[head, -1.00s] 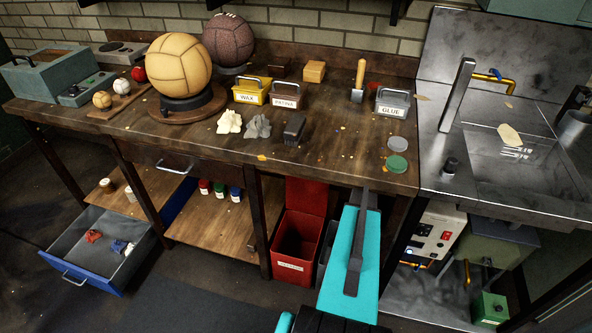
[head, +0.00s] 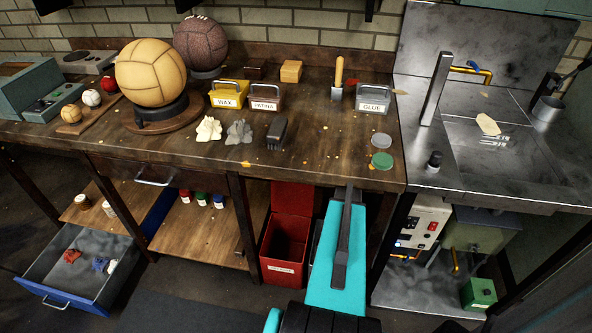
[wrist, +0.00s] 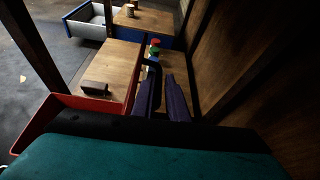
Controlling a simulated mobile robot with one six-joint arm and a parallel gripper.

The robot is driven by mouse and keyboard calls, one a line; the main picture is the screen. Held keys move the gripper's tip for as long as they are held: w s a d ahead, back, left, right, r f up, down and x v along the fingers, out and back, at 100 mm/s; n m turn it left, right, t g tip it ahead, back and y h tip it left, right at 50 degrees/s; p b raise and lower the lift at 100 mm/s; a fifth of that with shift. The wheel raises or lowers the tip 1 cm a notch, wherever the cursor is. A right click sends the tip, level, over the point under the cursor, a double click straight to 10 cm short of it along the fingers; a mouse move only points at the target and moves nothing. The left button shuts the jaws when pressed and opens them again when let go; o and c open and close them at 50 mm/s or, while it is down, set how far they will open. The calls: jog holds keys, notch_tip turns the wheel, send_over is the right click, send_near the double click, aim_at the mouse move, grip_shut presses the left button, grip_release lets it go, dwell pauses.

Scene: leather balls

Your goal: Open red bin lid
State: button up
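The red bin (head: 270,247) stands on the floor under the workbench, a white label on its front. Its red lid (head: 293,198) stands upright at the back and the bin's mouth is uncovered. In the head view my turquoise arm hides the gripper.
The workbench top (head: 330,150) overhangs the bin. A wooden shelf (head: 205,238) with several jars lies left of the bin, and a pulled-out blue drawer (head: 85,285) is farther left. A metal sink unit (head: 480,185) stands to the right.

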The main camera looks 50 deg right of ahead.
jog(key=shift+s+d+f, duration=0.2)
jog(key=shift+s+f, duration=0.35)
jog(key=r+v, duration=0.1)
jog(key=v, duration=0.6)
jog(key=shift+w, duration=0.3)
jog(key=shift+w+a+r, duration=0.1)
jog(key=shift+r, duration=0.05)
